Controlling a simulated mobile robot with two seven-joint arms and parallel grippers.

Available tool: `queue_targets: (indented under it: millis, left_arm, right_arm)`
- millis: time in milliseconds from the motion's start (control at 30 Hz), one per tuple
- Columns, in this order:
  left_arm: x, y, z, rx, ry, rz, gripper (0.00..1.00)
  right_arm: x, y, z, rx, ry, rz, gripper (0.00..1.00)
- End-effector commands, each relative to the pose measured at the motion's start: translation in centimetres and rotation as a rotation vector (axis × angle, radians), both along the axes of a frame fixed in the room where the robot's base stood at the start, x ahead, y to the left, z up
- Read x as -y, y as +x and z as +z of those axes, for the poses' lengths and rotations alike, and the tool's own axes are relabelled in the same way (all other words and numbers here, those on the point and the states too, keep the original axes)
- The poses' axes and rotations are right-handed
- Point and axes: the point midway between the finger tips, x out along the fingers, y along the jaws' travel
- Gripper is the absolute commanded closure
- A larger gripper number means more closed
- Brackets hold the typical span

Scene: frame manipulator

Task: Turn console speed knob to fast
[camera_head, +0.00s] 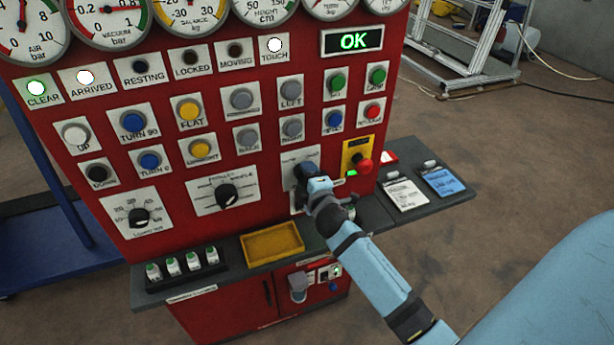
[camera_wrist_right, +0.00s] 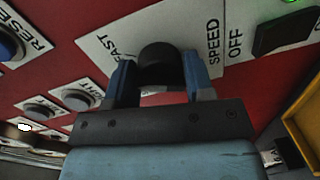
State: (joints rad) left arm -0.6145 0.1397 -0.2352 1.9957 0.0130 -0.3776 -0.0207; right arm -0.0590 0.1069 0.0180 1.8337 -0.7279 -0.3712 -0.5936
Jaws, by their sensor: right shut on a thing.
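The red console (camera_head: 235,165) carries a white speed plate (camera_head: 290,160) at its lower right, mostly behind my right gripper (camera_head: 306,174). In the right wrist view, the round black speed knob (camera_wrist_right: 160,56) sits between the two blue fingers of my right gripper (camera_wrist_right: 158,76), which is shut on it. The white plate (camera_wrist_right: 110,45) around it shows the word FAST to the left of the knob and SPEED to the right. The knob's pointer cannot be made out. My left gripper is not in view.
A black rocker switch (camera_wrist_right: 284,32) is beside the speed plate. Several push buttons surround it. A grey shelf with a yellow tray (camera_head: 273,243) juts out below.

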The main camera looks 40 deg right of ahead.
Motion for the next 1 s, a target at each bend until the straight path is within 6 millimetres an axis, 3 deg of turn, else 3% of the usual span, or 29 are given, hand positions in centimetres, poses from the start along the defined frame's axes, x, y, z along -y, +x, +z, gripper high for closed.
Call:
queue_targets:
  millis: [333,900,933,1000]
  left_arm:
    - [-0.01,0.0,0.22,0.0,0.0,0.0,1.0]
    - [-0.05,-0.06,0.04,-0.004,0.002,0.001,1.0]
    - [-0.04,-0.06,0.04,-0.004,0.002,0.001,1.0]
    - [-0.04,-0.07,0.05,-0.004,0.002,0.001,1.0]
  right_arm:
    - [0.06,0.06,0.2,0.039,0.145,0.0,0.75]
    - [0.1,0.07,0.24,0.047,0.173,-0.001,0.75]
    - [0.1,0.07,0.25,0.047,0.173,-0.001,0.47]
    - [0.1,0.07,0.23,0.047,0.172,-0.001,0.31]
